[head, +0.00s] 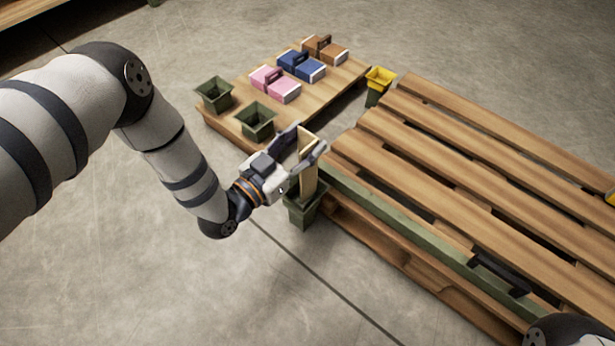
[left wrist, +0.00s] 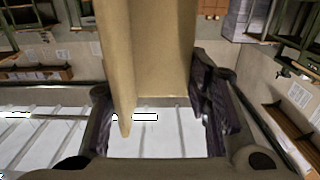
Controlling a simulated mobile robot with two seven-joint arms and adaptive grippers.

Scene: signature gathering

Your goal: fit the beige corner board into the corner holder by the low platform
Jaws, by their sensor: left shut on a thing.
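The beige corner board (head: 309,186) stands roughly upright at the near-left corner of the slatted wooden platform (head: 460,170). My left gripper (head: 308,147) is shut on its upper part. The board's lower end meets the mouth of the green corner holder (head: 302,214); I cannot tell how deep it sits. In the left wrist view the folded board (left wrist: 155,50) lies between the dark fingers (left wrist: 160,108). The holder does not show there. My right gripper is not in view; only a dark part of my right arm shows at the bottom right.
A lower wooden board (head: 225,118) behind carries pink (head: 275,84), blue (head: 301,66) and brown (head: 324,50) boxes and two empty green holders. A green holder with a yellow piece (head: 379,80) stands by the platform's far corner. A black bar (head: 500,272) lies along the platform's near edge.

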